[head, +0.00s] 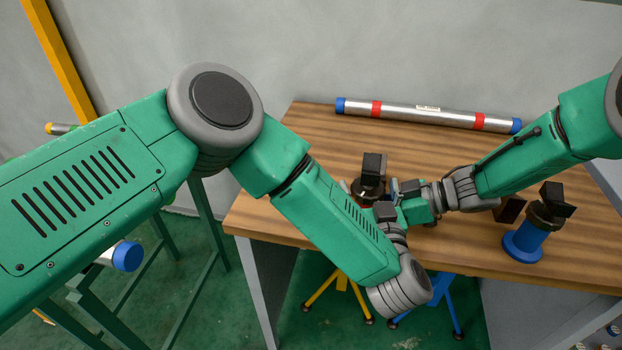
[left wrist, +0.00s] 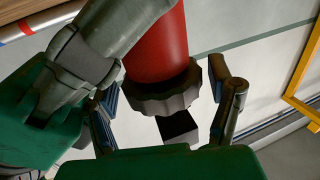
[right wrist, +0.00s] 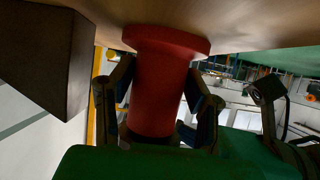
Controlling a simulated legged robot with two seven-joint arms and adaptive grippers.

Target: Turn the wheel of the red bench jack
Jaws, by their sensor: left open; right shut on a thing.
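The red bench jack (left wrist: 160,45) shows in the left wrist view as a red body with a dark ribbed wheel (left wrist: 165,95). A black block sits beyond the wheel. My left gripper (left wrist: 160,88) is open, its fingers on either side of the wheel; contact is unclear. In the right wrist view the red body (right wrist: 158,90) stands between the fingers of my right gripper (right wrist: 160,78), which is shut on it. In the head view the jack's black top (head: 372,168) shows on the bench, while my arms and grippers hide most of its body.
A blue bench jack (head: 523,242) stands on the wooden bench (head: 310,150) at the right. A steel pipe (head: 430,112) with red bands and blue ends lies along the back. A dark block (right wrist: 40,55) is close beside my right gripper. The bench's left part is clear.

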